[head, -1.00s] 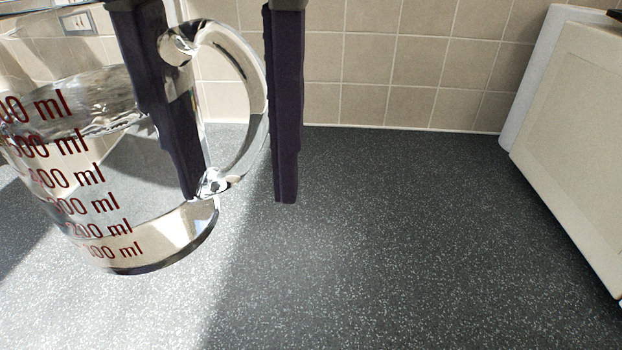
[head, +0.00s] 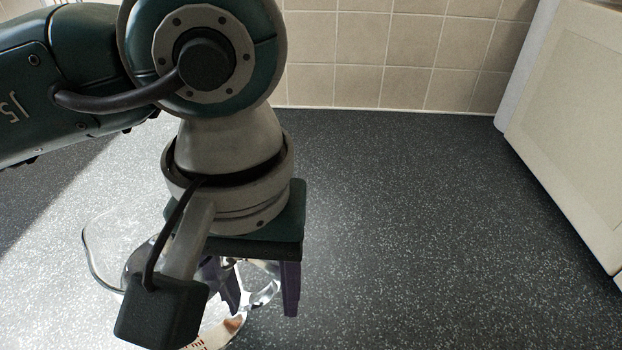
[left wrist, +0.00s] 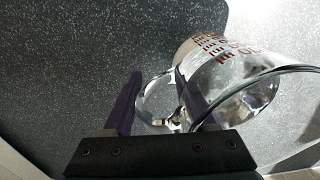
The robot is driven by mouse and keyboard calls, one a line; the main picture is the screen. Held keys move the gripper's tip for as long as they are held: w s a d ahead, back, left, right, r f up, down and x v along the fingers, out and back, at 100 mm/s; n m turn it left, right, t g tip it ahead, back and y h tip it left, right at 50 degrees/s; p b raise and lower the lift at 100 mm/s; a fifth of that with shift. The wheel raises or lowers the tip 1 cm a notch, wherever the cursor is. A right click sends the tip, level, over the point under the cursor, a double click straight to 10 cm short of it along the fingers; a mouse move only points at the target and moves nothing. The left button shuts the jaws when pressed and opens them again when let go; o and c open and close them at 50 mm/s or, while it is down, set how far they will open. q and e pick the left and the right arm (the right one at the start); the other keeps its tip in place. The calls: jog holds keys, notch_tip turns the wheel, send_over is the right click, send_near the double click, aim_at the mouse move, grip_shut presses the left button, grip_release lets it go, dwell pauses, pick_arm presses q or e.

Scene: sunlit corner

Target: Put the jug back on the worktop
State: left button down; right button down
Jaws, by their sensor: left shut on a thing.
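The clear glass measuring jug (head: 120,238) with red markings shows low at the left in the head view, largely hidden behind my left arm. It also shows in the left wrist view (left wrist: 232,72), where its handle (left wrist: 147,104) lies between the fingers. My left gripper (head: 261,312) is shut on the jug by this handle, with one finger inside the loop and one outside. The dark speckled worktop (head: 420,220) spreads below. I cannot tell whether the jug's base touches it. My right gripper is not in view.
A tiled wall (head: 400,60) closes off the back of the worktop. A cream box-like unit (head: 575,120) stands along the right side. The worktop between the jug and that unit is clear. Sunlight falls across the left part.

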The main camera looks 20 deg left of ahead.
pick_arm(q)
jog(key=shift+f, duration=0.15)
jog(key=shift+f, duration=0.1)
jog(key=shift+c, duration=1)
grip_release()
notch_tip(320, 180, up, 12)
jog(key=shift+d+r, duration=0.1)
jog(key=shift+r, duration=0.1)
